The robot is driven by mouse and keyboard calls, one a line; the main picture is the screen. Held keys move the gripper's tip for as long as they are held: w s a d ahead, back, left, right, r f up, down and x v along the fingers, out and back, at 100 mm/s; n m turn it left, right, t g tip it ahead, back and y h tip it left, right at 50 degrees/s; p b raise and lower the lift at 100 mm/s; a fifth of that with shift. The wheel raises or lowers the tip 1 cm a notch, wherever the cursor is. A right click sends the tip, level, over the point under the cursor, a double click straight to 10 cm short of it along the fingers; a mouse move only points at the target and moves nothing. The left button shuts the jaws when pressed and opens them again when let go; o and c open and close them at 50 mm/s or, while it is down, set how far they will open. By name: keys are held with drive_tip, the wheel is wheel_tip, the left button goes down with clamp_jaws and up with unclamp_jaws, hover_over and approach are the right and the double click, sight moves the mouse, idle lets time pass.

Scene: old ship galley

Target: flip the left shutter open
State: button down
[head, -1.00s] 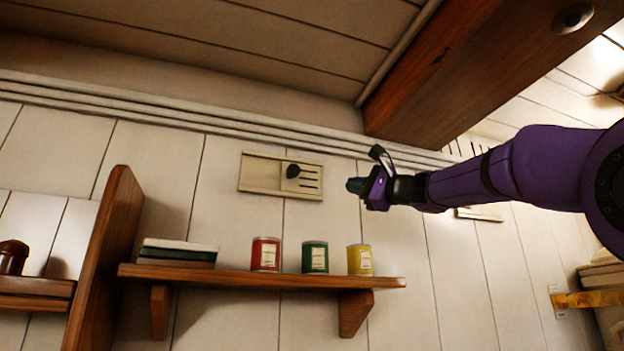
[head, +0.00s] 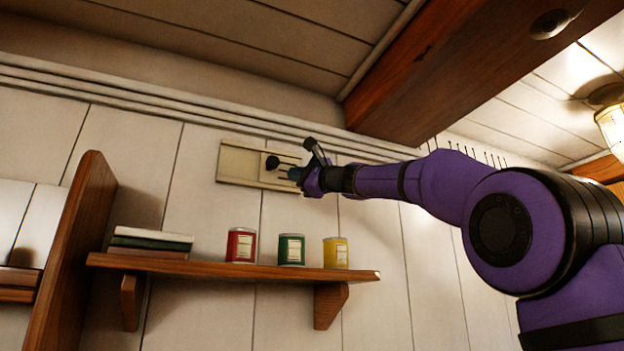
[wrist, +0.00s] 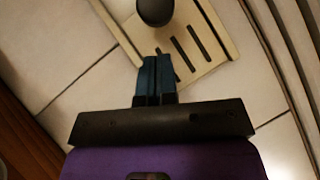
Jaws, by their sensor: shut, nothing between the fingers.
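The left shutter (head: 238,163) is a pale, flat, wide plate on the plank wall above the shelf. Its dark round knob (head: 272,162) is right of its middle. The wrist view shows the knob (wrist: 155,10) at the top edge and dark slots in the pale plate (wrist: 218,45) to its right. My gripper (head: 293,174) is just right of the knob in the head view and hides the plate's right end. The wrist view shows my gripper's blue fingers (wrist: 155,62) shut and empty, with a gap between their tips and the knob.
Below is a wooden shelf (head: 225,269) with a red tin (head: 241,245), a green tin (head: 291,250), a yellow tin (head: 335,253) and stacked books (head: 150,240). A thick ceiling beam (head: 440,70) runs above my arm. A lamp (head: 612,118) is at the right.

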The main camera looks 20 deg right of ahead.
drive_tip(key=shift+a+r, duration=0.4)
drive_tip(key=shift+a, duration=0.25)
drive_tip(key=shift+a+r, duration=0.35)
drive_tip(key=shift+a, duration=0.25)
drive_tip(key=a, duration=1.1)
drive_tip(key=shift+f, duration=0.1)
